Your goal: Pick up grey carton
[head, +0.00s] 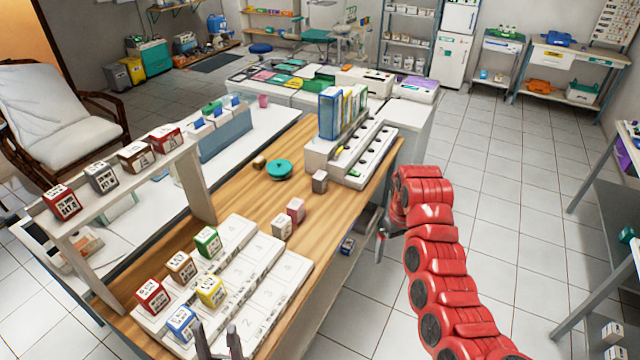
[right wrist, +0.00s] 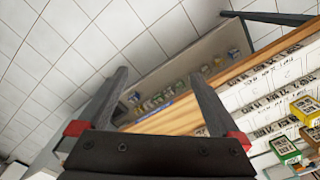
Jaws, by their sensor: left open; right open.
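A grey carton with a white printed label (head: 102,177) stands on the raised white shelf at the left in the head view, between a red carton (head: 63,203) and a brown carton (head: 136,157). My left gripper (head: 218,340) is at the bottom edge of the head view, open and empty, in front of the numbered white tray and well apart from the grey carton. My right gripper (head: 385,236) is beside the table's right edge. Its two dark fingers show spread with nothing between them in the right wrist view (right wrist: 160,95).
The numbered white tray (head: 270,300) holds red, blue, yellow, green and orange-brown cartons. A blue binder (head: 329,115) stands further back.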

